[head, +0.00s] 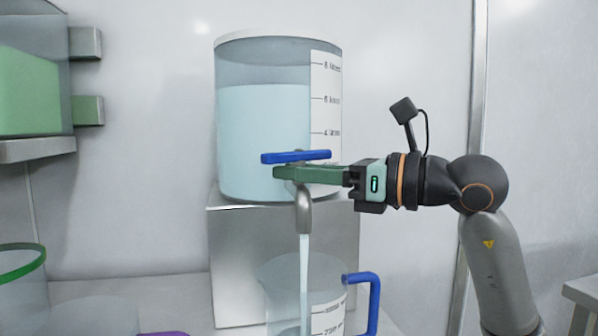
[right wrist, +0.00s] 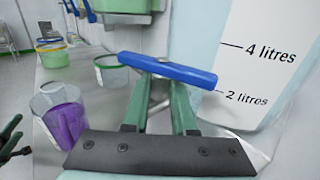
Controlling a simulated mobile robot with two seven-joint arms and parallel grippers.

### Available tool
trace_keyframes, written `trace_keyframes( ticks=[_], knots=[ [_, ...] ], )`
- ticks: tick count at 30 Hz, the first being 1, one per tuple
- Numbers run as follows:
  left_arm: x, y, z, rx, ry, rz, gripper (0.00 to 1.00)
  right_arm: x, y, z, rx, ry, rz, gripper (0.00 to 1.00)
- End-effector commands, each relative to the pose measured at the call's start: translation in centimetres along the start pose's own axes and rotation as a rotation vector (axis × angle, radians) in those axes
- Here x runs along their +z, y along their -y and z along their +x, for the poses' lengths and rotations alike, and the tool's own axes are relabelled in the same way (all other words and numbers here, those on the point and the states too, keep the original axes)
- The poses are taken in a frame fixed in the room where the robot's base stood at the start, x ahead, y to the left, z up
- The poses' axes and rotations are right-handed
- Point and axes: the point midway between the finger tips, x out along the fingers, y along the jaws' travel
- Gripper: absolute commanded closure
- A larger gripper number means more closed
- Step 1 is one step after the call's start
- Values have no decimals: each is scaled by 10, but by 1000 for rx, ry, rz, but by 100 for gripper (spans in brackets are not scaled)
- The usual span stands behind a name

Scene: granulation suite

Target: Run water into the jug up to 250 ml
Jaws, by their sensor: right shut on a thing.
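The clear jug (head: 283,275) with a blue handle (head: 374,300) stands under the tap spout (head: 304,212). A stream of water (head: 304,262) runs from the spout into it. The jug's lower part is cut off by the frame, so I cannot tell the water level. The tank (head: 262,130) holds pale blue water and stands on a steel block. My right gripper (head: 282,172) is shut on the blue tap lever (head: 295,156), which also shows in the right wrist view (right wrist: 168,69). At that view's left edge, part of my left gripper (right wrist: 16,132) shows.
In the head view, a tank of green liquid (head: 30,85) sits on a shelf at upper left. Free wall lies behind.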

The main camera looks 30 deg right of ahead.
Motion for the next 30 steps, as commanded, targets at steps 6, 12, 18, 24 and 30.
trace_keyframes(
  ticks=[6, 12, 18, 24, 30],
  knots=[
    [-1, 0, 1, 0, 0, -1, 46, 0, 0, 0, -10, -2, -2, 100],
    [-8, 4, 7, -3, -2, -5, 46, 2, -1, 0, -127, -6, -7, 100],
    [-14, 7, 13, -1, -9, 6, 46, 2, -2, 0, -282, -5, -6, 100],
    [-18, 8, 16, -1, -15, 19, 46, 0, -2, 1, -398, -3, -4, 100],
    [-18, 10, 16, -10, -15, 20, 46, -1, -1, 0, -432, -2, 0, 100]
  ],
)
